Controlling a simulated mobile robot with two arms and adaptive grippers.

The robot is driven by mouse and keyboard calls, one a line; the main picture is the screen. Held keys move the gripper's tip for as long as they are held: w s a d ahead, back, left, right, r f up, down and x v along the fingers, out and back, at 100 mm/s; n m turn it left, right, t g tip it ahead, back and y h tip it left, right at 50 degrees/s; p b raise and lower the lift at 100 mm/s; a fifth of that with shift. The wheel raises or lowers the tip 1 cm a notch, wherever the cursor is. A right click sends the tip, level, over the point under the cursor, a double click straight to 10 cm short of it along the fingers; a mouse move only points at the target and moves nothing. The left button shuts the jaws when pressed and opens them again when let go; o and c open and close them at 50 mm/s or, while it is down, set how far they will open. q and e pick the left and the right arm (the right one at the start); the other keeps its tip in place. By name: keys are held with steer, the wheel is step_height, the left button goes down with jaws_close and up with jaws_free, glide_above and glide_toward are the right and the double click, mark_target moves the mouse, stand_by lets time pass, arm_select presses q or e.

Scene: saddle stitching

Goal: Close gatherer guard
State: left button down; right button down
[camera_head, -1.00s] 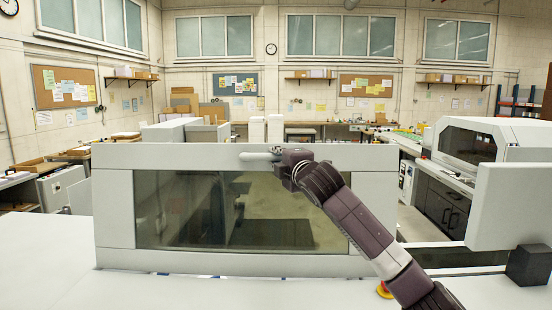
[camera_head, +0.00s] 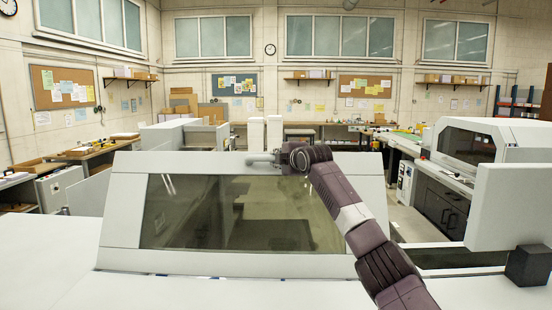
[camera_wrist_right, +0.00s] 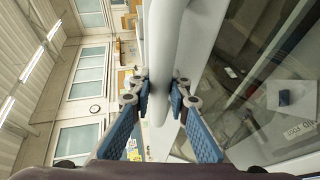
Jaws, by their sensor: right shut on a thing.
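The gatherer guard (camera_head: 122,225) is a light grey frame with a tinted see-through window (camera_head: 230,215). It stands in front of me in the head view, its top leaning away from me. A pale bar handle (camera_head: 262,158) sits at the middle of its top edge. My right gripper (camera_wrist_right: 160,92) is shut on the handle, with one blue-padded finger on each side of the bar in the right wrist view. In the head view my right arm reaches it from the lower right and hides part of the frame and window. My left gripper is not in view.
A pale flat machine surface (camera_head: 200,292) lies in front of the guard. A grey upright panel (camera_head: 510,205) and a dark block (camera_head: 528,265) stand at the right. Another machine (camera_head: 470,145) is behind them. Benches and shelves line the far walls.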

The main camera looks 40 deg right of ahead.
steer(key=shift+w+d+f, duration=0.3)
steer(key=shift+w+d, duration=0.2)
steer(key=shift+w, duration=0.05)
steer(key=shift+w+d+f, duration=0.3)
steer(key=shift+w+d, duration=0.2)
steer(key=shift+w, duration=0.05)
steer(key=shift+w+d+f, duration=0.35)
steer(key=shift+w+f, duration=0.1)
steer(key=c, duration=1.8)
jaws_free()
steer(key=shift+f, duration=0.15)
steer(key=shift+s, duration=0.1)
steer(key=shift+v, duration=1.4)
steer(key=v, duration=0.9)
steer(key=shift+a+f, duration=0.1)
